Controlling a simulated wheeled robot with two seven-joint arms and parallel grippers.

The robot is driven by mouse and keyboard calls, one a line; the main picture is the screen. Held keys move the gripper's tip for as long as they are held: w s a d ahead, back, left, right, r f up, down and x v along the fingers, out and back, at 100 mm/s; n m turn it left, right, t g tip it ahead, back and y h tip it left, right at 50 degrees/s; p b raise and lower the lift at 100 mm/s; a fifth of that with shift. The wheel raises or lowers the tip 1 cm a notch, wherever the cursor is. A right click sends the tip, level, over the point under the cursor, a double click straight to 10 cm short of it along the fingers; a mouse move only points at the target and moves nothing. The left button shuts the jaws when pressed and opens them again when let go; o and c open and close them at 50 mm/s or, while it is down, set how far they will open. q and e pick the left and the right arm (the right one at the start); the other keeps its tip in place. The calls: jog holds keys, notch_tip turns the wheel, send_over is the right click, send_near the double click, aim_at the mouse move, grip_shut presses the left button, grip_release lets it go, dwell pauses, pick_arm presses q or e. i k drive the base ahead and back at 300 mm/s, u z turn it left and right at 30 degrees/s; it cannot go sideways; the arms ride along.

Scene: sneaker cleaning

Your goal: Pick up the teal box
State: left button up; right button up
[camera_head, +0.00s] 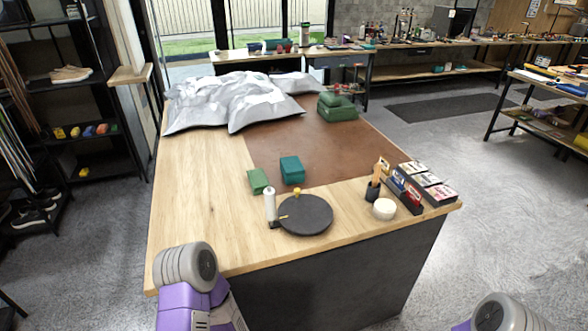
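The teal box (292,170) stands upright on the near left part of the brown leather mat (325,142) on the wooden workbench. A smaller green box (258,181) stands just to its left on the bare wood at the mat's edge. Nothing touches the teal box from above. Parts of my two arms show at the bottom left and bottom right edges, in front of the bench. Neither of my grippers is in the picture.
A black round turntable (305,215) and a white bottle (270,204) stand nearer than the boxes. A white round jar (384,208) and a dark organizer (405,195) are at right. Crumpled grey bags (228,100) and stacked green cases (338,110) lie behind. The mat's middle is clear.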

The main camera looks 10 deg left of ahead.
aim_at(293, 171)
jog(key=z, duration=1.4)
jog(key=i, duration=1.9)
jog(key=u, duration=2.95)
